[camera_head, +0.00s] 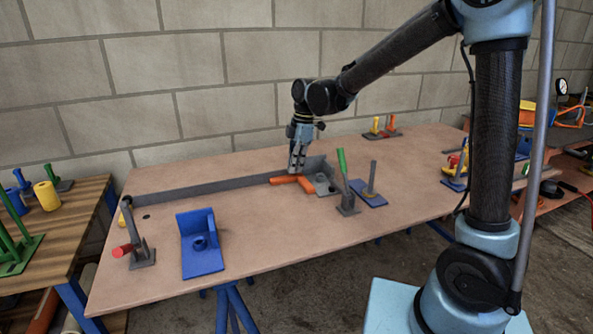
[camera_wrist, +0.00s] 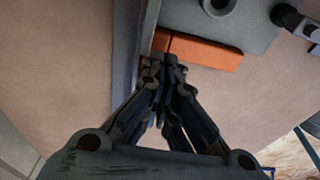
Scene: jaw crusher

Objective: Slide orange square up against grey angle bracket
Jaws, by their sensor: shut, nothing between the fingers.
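The orange square (camera_head: 284,180) lies flat on the table, one leg along the long grey rail and the other angled toward the front. In the wrist view its one leg (camera_wrist: 205,53) runs along the edge of the grey angle bracket's base; the other is mostly hidden by my fingers. The grey angle bracket (camera_head: 325,184) stands just right of the square, its base plate (camera_wrist: 240,28) at the top of the wrist view. The two look very close; I cannot tell if they touch. My gripper (camera_head: 297,168) is shut and empty, pointing down at the square's corner.
The long grey rail (camera_head: 200,189) runs along the back of the table (camera_head: 270,235). A green-handled clamp (camera_head: 345,185) and a blue plate with a post (camera_head: 370,192) stand right of the bracket. A blue angle bracket (camera_head: 203,258) stands front left. The front middle is clear.

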